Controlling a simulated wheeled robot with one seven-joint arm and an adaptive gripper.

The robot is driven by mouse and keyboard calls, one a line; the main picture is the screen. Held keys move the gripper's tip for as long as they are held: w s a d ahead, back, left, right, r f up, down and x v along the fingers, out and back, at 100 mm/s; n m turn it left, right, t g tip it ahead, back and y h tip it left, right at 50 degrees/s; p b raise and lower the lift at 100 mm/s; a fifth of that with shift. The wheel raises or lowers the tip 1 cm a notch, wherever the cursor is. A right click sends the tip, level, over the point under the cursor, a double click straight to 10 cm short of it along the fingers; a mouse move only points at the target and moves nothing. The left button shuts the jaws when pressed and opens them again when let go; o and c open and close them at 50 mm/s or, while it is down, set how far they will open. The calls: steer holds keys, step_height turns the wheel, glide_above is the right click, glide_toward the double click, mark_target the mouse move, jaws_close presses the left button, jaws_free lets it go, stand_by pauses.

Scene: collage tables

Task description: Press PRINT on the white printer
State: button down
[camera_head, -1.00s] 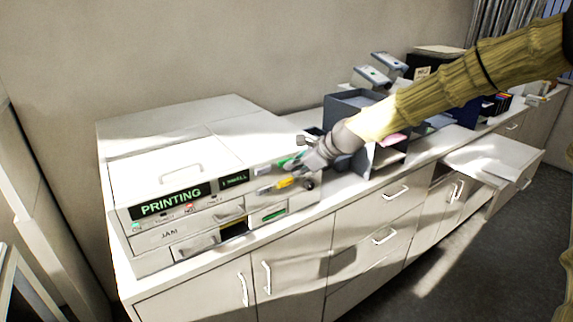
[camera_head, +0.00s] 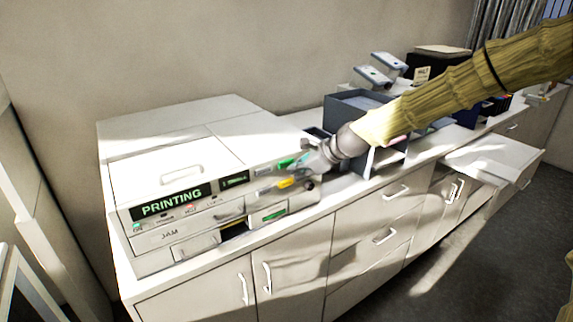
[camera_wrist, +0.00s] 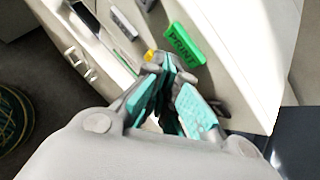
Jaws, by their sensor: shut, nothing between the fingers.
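The white printer (camera_head: 150,165) stands on the cabinet top at the left in the head view. Its main display (camera_head: 171,202) reads PRINTING in green, with a smaller lit display (camera_head: 234,181) beside it. The green PRINT button (camera_wrist: 184,44) shows clearly in the wrist view, and also on the panel's right end in the head view (camera_head: 286,163). My gripper (camera_wrist: 167,64) is shut and empty, its teal-padded fingertips close beside the green button in the wrist view. In the head view my gripper (camera_head: 306,165) is at the panel's right end. I cannot tell whether it touches.
A yellow button (camera_head: 286,183) sits below the green one, and a grey button (camera_wrist: 123,23) is farther along the panel. A dark blue tray organiser (camera_head: 350,105) stands right of the printer. An open drawer (camera_head: 495,158) juts out at the right.

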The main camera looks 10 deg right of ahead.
steer(key=shift+s+d+p, duration=0.25)
steer(key=shift+s+d, duration=0.05)
steer(key=shift+s, duration=0.5)
steer(key=shift+s+d+p, duration=0.2)
steer(key=shift+s+d, duration=0.05)
steer(key=shift+s, duration=0.5)
steer(key=shift+s+d+p, duration=0.25)
steer(key=shift+s+d, duration=0.05)
steer(key=shift+s, duration=0.5)
